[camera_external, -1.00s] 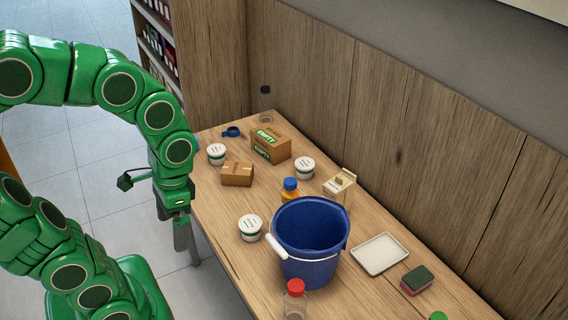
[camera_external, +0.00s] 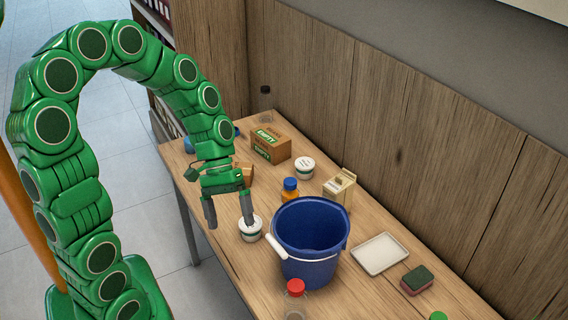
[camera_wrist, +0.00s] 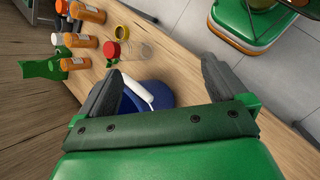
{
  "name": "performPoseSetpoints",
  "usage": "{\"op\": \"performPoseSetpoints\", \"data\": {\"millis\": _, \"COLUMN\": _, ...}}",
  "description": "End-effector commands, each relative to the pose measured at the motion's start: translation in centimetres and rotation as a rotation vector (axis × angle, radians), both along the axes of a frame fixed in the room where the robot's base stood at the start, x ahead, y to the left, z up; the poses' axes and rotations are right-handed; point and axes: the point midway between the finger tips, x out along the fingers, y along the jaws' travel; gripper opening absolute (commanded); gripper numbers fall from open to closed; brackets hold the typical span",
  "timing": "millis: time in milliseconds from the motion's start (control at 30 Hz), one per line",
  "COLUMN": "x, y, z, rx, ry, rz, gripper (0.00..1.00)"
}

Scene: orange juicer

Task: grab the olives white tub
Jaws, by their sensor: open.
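Two white tubs show on the table in the external view: a near tub (camera_external: 250,230) left of the bucket and a far tub (camera_external: 304,168) beside the large box. Their labels are too small to read, so I cannot tell which holds olives. My gripper (camera_external: 230,223) is open, fingers pointing down, with its right finger overlapping the near tub in the picture. I cannot tell whether they touch. In the wrist view my gripper (camera_wrist: 161,65) has its fingers apart with no tub visible between them.
A blue bucket (camera_external: 310,235) with a white handle stands right of the near tub. A blue-capped bottle (camera_external: 290,190), a carton (camera_external: 340,187), a large cardboard box (camera_external: 270,145), a red-capped jar (camera_external: 295,290) and a white tray (camera_external: 380,254) are around it.

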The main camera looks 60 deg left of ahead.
Motion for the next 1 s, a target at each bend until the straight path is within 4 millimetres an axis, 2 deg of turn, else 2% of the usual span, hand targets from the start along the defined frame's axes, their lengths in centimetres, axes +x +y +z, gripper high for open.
{"op": "performPoseSetpoints", "data": {"millis": 267, "x": 3.0, "y": 3.0, "z": -3.3, "rx": -0.15, "ry": 0.079, "rz": 0.278, "gripper": 0.99}}
{"op": "performPoseSetpoints", "data": {"millis": 533, "x": 5.2, "y": 6.9, "z": -6.6, "rx": -0.292, "ry": 0.161, "rz": 0.56, "gripper": 0.99}}
{"op": "performPoseSetpoints", "data": {"millis": 800, "x": 6.3, "y": 11.6, "z": -10.5, "rx": -0.442, "ry": 0.26, "rz": 0.854, "gripper": 0.99}}
{"op": "performPoseSetpoints", "data": {"millis": 1000, "x": 6.3, "y": 15.5, "z": -13.8, "rx": -0.556, "ry": 0.337, "rz": 1.075, "gripper": 0.99}}
